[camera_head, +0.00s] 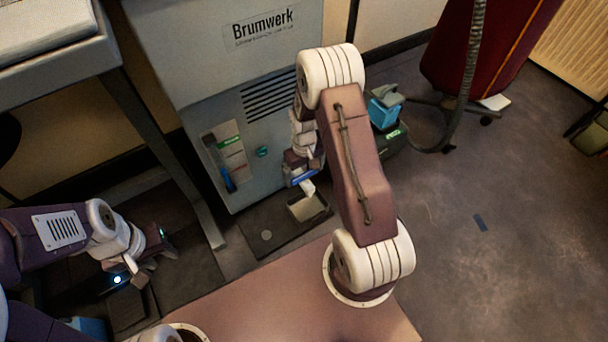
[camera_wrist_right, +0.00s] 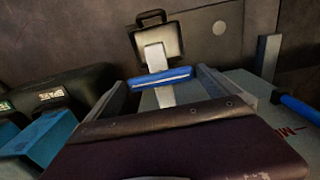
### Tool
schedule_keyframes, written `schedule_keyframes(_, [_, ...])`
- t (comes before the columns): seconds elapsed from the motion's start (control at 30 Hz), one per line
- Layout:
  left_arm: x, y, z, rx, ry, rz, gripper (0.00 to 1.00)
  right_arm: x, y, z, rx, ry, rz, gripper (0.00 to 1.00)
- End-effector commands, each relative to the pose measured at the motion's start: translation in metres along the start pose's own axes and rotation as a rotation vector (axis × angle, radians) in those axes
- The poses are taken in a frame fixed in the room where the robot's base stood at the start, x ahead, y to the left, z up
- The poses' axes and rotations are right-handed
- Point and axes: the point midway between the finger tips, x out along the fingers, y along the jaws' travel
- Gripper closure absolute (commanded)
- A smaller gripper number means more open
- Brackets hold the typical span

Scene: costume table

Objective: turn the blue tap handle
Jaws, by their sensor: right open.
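The blue tap handle (camera_wrist_right: 160,77) is a bar across a white stem, seen between the two fingers of my right gripper (camera_wrist_right: 158,90) in the right wrist view. The fingers are apart, one on each side of the bar; whether they touch it I cannot tell. In the head view the blue handle (camera_head: 302,177) shows low on the front of the grey machine (camera_head: 215,70), partly covered by my right gripper. My left gripper (camera_head: 150,262) hangs low at the left, far from the tap; its jaw opening is unclear.
A pale open container (camera_head: 308,206) stands on a dark tray (camera_head: 262,243) below the tap. A dark bin (camera_head: 397,137) with a blue item (camera_head: 383,114) is right of the machine. A red chair (camera_head: 495,45) stands further right. The right floor is mostly clear.

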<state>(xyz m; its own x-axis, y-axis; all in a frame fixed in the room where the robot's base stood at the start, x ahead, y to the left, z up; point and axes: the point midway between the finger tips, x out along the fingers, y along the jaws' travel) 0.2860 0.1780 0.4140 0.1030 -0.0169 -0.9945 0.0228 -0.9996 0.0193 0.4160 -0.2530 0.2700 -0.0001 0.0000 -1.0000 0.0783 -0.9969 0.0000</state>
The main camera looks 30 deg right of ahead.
Motion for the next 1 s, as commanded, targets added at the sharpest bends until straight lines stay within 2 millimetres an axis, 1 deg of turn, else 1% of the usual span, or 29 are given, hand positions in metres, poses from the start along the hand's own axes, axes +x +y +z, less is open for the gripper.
schedule_keyframes(0.03, [-0.001, 0.0, 0.0, 0.0, 0.0, 0.0, 0.64, -0.001, 0.0, 0.0, 0.0, 0.0, 0.0, 0.0])
schedule_keyframes(0.07, [-0.001, 0.0, 0.0, 0.0, 0.0, 0.0, 0.64, -0.001, 0.0, 0.0, 0.0, 0.0, 0.0, 0.03])
schedule_keyframes(0.1, [-0.001, 0.0, 0.0, 0.0, 0.0, 0.0, 0.64, -0.001, 0.0, 0.0, 0.0, 0.0, 0.0, 0.14])
schedule_keyframes(0.17, [-0.001, 0.0, 0.0, 0.0, 0.0, 0.0, 0.64, -0.001, 0.0, 0.0, 0.0, 0.0, 0.0, 0.31])
schedule_keyframes(0.2, [-0.001, 0.0, 0.0, 0.0, 0.0, 0.0, 0.64, -0.001, 0.0, 0.0, 0.0, 0.0, 0.0, 0.42])
schedule_keyframes(0.23, [-0.001, 0.0, 0.0, 0.0, 0.0, 0.0, 0.64, -0.001, 0.0, 0.0, 0.0, 0.0, 0.0, 0.5])
schedule_keyframes(0.4, [-0.003, 0.0, 0.0, 0.0, 0.0, 0.0, 0.64, -0.002, 0.0, 0.0, 0.009, 0.0, 0.0, 0.5])
schedule_keyframes(0.57, [-0.012, 0.0, -0.001, 0.0, 0.0, 0.0, 0.64, -0.004, 0.0, 0.0, 0.055, -0.001, 0.0, 0.5])
schedule_keyframes(0.77, [-0.033, 0.001, -0.003, 0.0, 0.0, 0.0, 0.64, -0.007, 0.0, 0.001, 0.185, -0.002, 0.0, 0.5])
schedule_keyframes(1.0, [-0.06, 0.001, -0.006, 0.0, 0.0, 0.0, 0.64, -0.007, 0.0, 0.001, 0.408, -0.002, 0.0, 0.5])
